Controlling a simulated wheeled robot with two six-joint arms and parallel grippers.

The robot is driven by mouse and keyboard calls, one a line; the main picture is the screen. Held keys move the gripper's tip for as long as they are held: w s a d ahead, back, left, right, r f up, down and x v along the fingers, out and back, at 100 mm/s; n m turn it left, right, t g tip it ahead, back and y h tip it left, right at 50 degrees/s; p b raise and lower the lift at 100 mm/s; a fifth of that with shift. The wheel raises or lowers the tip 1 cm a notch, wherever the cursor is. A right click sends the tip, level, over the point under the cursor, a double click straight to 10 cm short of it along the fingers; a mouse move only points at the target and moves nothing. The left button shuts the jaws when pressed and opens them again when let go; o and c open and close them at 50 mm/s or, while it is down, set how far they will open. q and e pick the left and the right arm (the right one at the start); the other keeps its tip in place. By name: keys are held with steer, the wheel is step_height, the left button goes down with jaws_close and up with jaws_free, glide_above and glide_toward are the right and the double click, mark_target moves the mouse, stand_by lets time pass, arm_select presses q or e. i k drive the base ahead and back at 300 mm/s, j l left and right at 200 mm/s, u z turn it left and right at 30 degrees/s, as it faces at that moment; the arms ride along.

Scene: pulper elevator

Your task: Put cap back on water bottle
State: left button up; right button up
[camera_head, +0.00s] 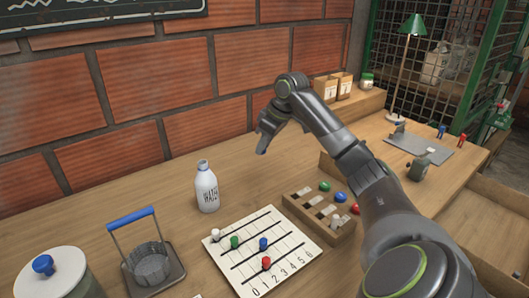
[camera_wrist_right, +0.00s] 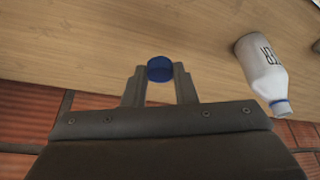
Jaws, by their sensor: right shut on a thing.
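The white water bottle (camera_head: 206,190) stands upright on the wooden table, with its label facing the camera and no cap showing on its neck. It also shows in the right wrist view (camera_wrist_right: 255,62), to the right of the fingers, with a blue ring at its neck. My right gripper (camera_head: 263,150) is above the table, to the right of the bottle and apart from it, pointing down. In the wrist view its fingers are shut on a small round blue cap (camera_wrist_right: 160,69) at their tips. The cap is hard to make out in the head view. My left gripper is not in view.
A white numbered board (camera_head: 225,257) with coloured pegs lies in front of the bottle. A wooden tray (camera_head: 297,212) is right of it. A wire basket with a blue handle (camera_head: 131,216) and a lidded jar (camera_head: 50,275) stand left. A brick wall (camera_head: 150,70) rises behind.

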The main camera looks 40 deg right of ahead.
mark_target(206, 183)
steer(key=k+l+u, duration=0.1)
steer(key=l, duration=0.3)
steer(key=k+l+u, duration=0.1)
steer(key=l, duration=0.3)
steer(key=k+l+u, duration=0.1)
steer(key=k+l, duration=0.15)
steer(key=l, duration=0.15)
steer(key=k+l+u, duration=0.15)
steer(key=l, duration=0.2)
steer(key=k+l+u, duration=0.1)
steer(key=l, duration=0.25)
steer(key=k, duration=0.1)
